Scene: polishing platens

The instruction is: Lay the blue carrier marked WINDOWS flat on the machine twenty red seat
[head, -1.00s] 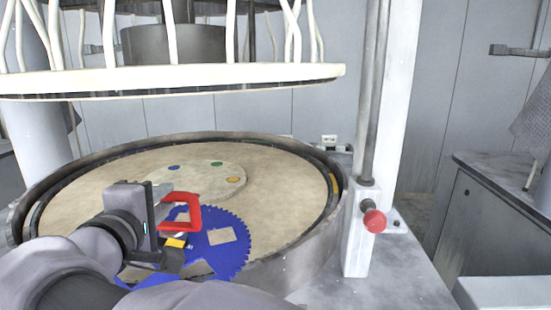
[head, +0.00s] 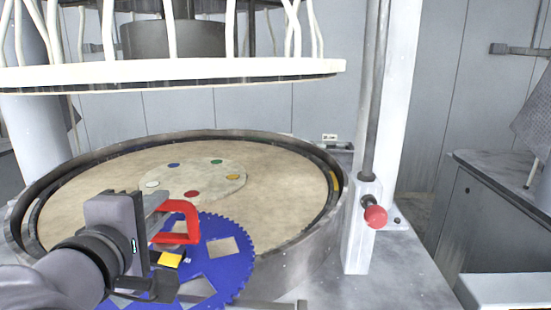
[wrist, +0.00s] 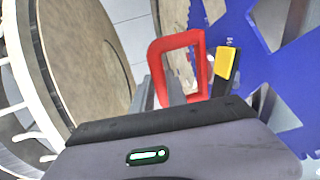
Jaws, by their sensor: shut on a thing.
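The blue toothed carrier (head: 229,271) has square openings, a red handle (head: 181,238) and a yellow tag (head: 170,259). My gripper (head: 162,215) is shut on the red handle. The carrier is held at the near side of the round platen and overlaps its front rim in the head view. In the wrist view the fingers (wrist: 160,88) meet the red handle (wrist: 203,62), with the blue carrier (wrist: 240,55) to the right. Small lettering on the carrier is unreadable. The red seat mark (head: 191,194) is on the pale centre disc, just beyond the handle.
The disc (head: 207,178) also bears blue, green, yellow and white marks. A raised metal rim (head: 290,240) surrounds the beige platen (head: 285,185). A white upper plate (head: 200,72) hangs above. A post with a red knob (head: 375,216) stands at right. The platen's right side is clear.

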